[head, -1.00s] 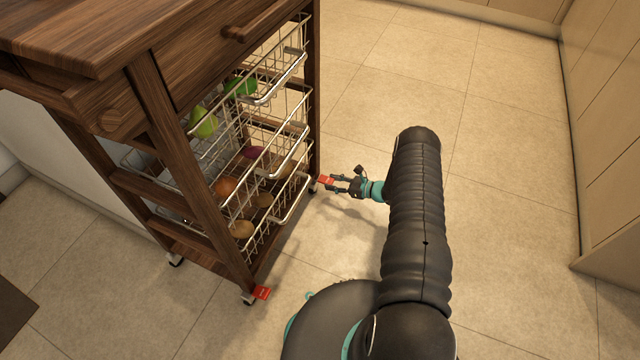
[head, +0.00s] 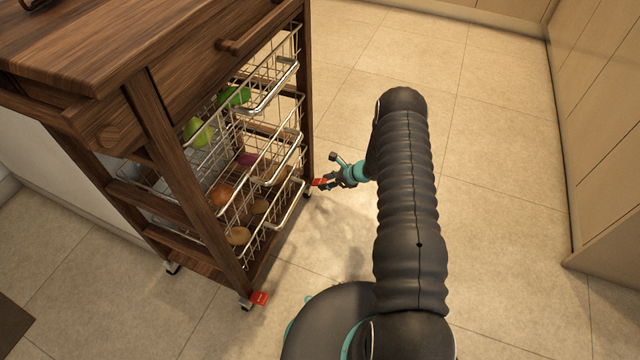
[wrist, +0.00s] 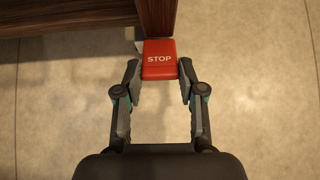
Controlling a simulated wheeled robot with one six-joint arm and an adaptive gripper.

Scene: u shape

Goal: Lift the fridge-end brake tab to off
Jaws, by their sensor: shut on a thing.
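A red brake tab (head: 320,182) sits at the foot of the trolley's far leg. In the wrist view the red tab (wrist: 159,60) reads "STOP" and lies just below the wooden leg's edge. My gripper (head: 325,182) is shut on this tab, with one finger against each side; the fingers also show in the wrist view (wrist: 160,76). A second red tab (head: 259,298) is at the caster of the near leg, apart from my gripper. I cannot tell from the frames which end faces a fridge.
The wooden trolley (head: 140,105) has wire baskets (head: 272,178) with fruit and vegetables, their fronts jutting toward my arm. Pale cabinets (head: 600,130) stand at the right. Tiled floor (head: 480,130) is clear between them.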

